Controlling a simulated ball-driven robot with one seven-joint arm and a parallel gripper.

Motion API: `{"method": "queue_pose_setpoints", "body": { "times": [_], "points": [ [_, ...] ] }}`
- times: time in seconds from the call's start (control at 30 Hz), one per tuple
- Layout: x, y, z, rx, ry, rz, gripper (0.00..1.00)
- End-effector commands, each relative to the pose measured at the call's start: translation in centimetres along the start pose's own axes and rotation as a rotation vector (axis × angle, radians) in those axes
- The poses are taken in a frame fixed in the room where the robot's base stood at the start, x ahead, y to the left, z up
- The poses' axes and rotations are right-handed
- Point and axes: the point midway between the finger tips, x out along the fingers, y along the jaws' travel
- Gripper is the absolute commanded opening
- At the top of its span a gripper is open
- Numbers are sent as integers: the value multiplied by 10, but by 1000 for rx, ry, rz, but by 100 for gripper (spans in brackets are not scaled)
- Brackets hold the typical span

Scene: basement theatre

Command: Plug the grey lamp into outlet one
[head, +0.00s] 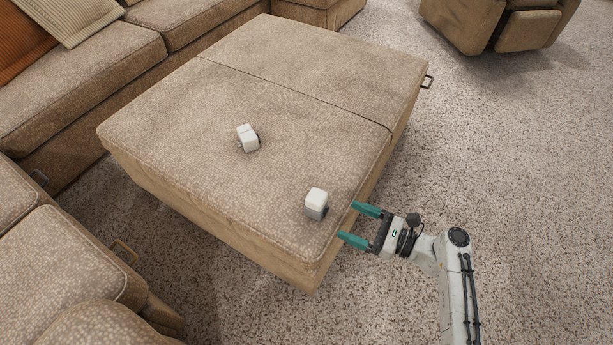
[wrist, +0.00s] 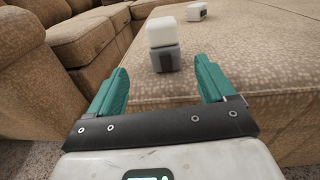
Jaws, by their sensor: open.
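Two small box-like things stand on the tan ottoman (head: 190,90). The nearer one, a white-topped block with a grey lower part (head: 316,202), is near the ottoman's front right corner. It also shows upright between my fingers, farther ahead, in the wrist view (wrist: 164,44). The other, a white block with a dark face (head: 248,138), sits farther back and left; it is at the top of the wrist view (wrist: 196,12). My gripper (head: 347,220) is open and empty at the ottoman's right edge, just short of the nearer block. I cannot make out a lamp, a cord or a numbered outlet.
A tan sectional sofa (head: 100,70) with orange and cream cushions runs along the left and back. A tan armchair (head: 490,22) is at the top right. Speckled carpet (head: 520,170) is clear to the right. A metal handle (head: 428,81) juts from the ottoman's far right side.

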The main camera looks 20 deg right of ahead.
Motion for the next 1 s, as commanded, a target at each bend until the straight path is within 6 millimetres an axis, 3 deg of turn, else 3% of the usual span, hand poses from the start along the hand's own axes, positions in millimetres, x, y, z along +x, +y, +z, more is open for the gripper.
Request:
{"method": "queue_pose_setpoints", "body": {
  "times": [0.33, 0.57, 0.83, 1.0],
  "points": [
    [44, -3, 2, 23, -16, -8, 83],
    [61, -3, 2, 22, -16, -8, 83],
    [98, -3, 4, 21, -16, -7, 83],
    [108, -4, 6, 22, -15, -9, 83]
  ]
}}
